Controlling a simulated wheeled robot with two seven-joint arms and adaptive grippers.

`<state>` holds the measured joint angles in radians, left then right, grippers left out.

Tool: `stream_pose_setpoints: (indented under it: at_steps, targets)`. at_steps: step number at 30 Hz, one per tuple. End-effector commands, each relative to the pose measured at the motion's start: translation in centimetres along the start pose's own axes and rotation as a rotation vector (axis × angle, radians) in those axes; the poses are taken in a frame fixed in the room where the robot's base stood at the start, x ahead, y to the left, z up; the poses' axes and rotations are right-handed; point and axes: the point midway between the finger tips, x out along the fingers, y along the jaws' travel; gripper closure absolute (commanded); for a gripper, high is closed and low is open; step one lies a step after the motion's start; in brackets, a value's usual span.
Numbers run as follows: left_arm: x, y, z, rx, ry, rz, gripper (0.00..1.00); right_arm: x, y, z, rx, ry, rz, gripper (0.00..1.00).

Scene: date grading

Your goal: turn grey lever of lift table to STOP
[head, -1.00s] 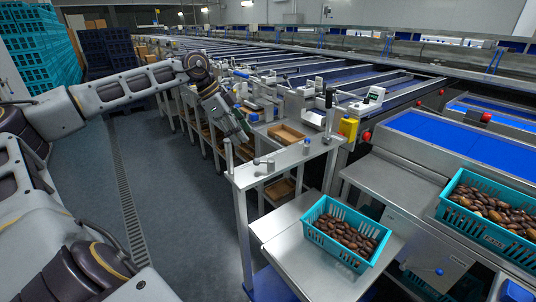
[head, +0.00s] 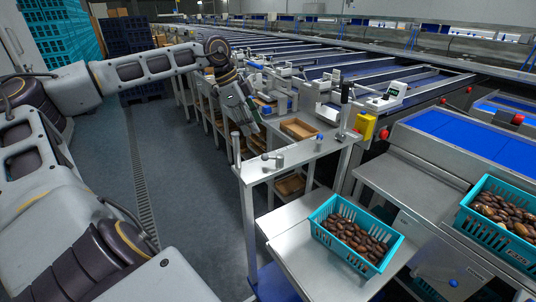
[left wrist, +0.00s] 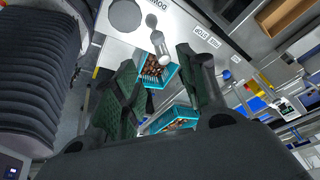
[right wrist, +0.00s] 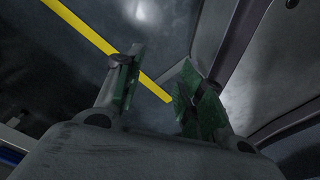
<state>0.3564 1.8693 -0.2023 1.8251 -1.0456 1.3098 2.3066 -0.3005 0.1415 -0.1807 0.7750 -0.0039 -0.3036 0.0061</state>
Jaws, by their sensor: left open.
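The grey lever (head: 272,158) sits on the narrow metal top of the lift table (head: 300,150). In the left wrist view the lever (left wrist: 158,42) shows beyond the fingertips as a light arm with a round end, near small printed labels (left wrist: 201,32). My right gripper (right wrist: 158,72) is open and empty.
A teal crate of dates (head: 316,217) stands on the lower metal surface, and another (head: 466,222) stands at right. A black-knobbed post (head: 345,108) and a yellow box (head: 364,128) stand beside the lift table's top. Open floor (head: 190,190) lies to the left.

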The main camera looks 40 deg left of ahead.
Motion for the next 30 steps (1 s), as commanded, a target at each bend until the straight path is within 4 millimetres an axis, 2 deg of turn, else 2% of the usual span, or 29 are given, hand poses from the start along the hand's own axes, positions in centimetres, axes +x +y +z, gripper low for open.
stream_pose_setpoints:
  at_steps: [5,15,26,30]
  targets:
    - [1.3,0.0,0.0,0.001,-0.001,0.002,0.58,0.0,0.0,0.1,0.0,0.0,0.0,0.61]
    - [5.3,0.1,0.0,0.0,0.001,0.003,0.58,-0.1,0.0,0.5,-0.001,-0.005,0.0,0.61]
    - [8.1,0.1,0.0,-0.001,0.001,0.002,0.58,-0.3,0.1,1.4,-0.002,-0.013,0.0,0.61]
    - [8.4,0.0,-0.1,0.001,0.003,0.001,0.58,-0.4,0.3,1.6,-0.003,-0.01,0.002,0.61]
